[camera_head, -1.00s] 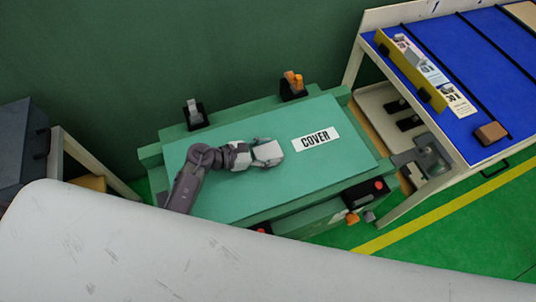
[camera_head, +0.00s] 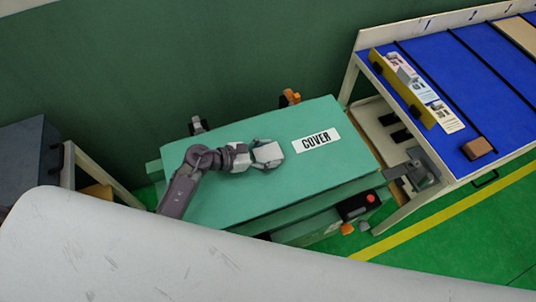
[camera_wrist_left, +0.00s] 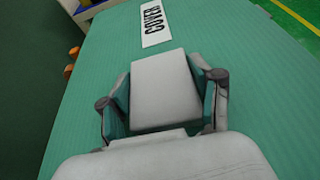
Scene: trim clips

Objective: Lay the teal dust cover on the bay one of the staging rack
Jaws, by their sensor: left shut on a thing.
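The teal dust cover (camera_head: 330,175) is a large flat rectangular panel with a white "COVER" label (camera_head: 315,140). It sits above a green bench (camera_head: 300,228) and hides most of the bench's top. My left gripper (camera_head: 272,153) is shut on the cover near its middle, left of the label. In the left wrist view the cover (camera_wrist_left: 235,60) fills most of the picture, and a pale grey block (camera_wrist_left: 165,88) sits between the fingers. The blue-decked rack (camera_head: 436,60) at the right has dark dividing strips between its lanes. My right gripper is not in view.
Clamps with orange parts (camera_head: 290,97) stand at the bench edges. A grey mechanism (camera_head: 415,172) lies between bench and rack. A dark box (camera_head: 30,150) is at left.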

